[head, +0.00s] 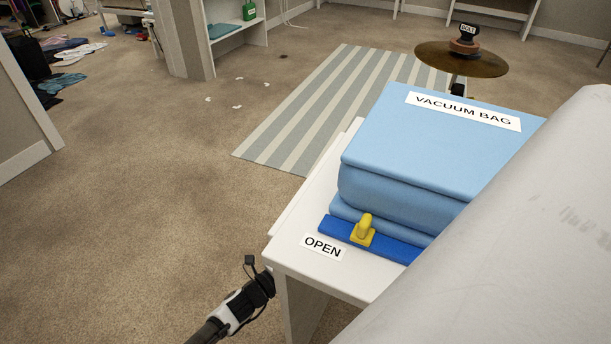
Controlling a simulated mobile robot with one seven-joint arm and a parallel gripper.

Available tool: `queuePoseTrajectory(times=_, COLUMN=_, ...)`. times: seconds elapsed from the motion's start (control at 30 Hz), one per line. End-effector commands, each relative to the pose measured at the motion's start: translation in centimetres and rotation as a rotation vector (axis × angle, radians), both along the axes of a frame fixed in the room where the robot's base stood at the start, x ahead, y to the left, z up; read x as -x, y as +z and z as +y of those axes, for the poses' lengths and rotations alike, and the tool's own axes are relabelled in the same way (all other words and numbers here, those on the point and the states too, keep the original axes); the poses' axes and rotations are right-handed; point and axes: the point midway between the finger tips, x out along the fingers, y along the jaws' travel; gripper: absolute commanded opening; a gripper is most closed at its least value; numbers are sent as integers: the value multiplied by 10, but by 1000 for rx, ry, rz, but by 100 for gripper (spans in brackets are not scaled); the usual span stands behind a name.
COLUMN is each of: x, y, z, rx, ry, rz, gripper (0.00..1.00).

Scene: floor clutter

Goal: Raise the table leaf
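A small white table (290,252) stands right of centre, with a narrow white strip (315,183) along its far left edge. I cannot tell whether this strip is the leaf. The table's near side drops to a white panel or leg (302,305). A folded light-blue vacuum bag (420,150) lies on top, its blue seal bar (385,245) with a yellow slider (363,231) facing me. An "OPEN" label (323,248) is beside the slider. My gripper is not in view; a large pale shape at the lower right, probably my arm, hides the table's right part.
A black-and-white hose end (245,300) is close to the table's near left corner. A striped rug (330,105) lies behind the table. A cymbal (461,59) on a stand is behind right. Carpet at left is mostly clear; clothes (75,50) lie far left.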

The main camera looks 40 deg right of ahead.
Motion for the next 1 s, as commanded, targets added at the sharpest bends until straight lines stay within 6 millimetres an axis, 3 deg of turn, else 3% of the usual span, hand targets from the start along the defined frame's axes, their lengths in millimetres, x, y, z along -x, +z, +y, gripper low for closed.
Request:
queuePoseTrajectory(times=0.37, x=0, y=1, z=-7, rx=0, ry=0, rz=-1, gripper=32)
queuePoseTrajectory(times=0.63, x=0, y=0, z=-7, rx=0, ry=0, rz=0, gripper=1)
queuePoseTrajectory(times=1.0, x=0, y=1, z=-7, rx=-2, ry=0, rz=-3, gripper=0)
